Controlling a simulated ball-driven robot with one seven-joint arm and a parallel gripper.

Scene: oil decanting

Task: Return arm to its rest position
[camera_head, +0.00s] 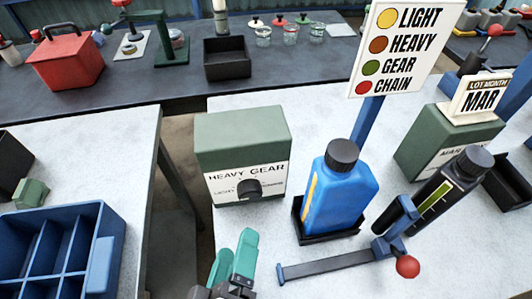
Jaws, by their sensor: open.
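My gripper (234,255) is at the bottom of the view, left of centre, with its two teal fingers apart and nothing seen between them. It is over or near the front edge of the pale worktop (300,120). In the picture it is below the green box (240,140) labelled "HEAVY GEAR" and left of the blue bottle (338,190). The bottle has a black cap and stands upright in a black tray (322,238). The lower part of my gripper is cut off by the frame edge.
A lever with a red knob (407,266) and a blue clamp is right of the gripper, by a tilted black bottle (440,190). A sign (402,45) stands behind. A blue divided crate (50,215) is at left. A gap separates the left and right worktops.

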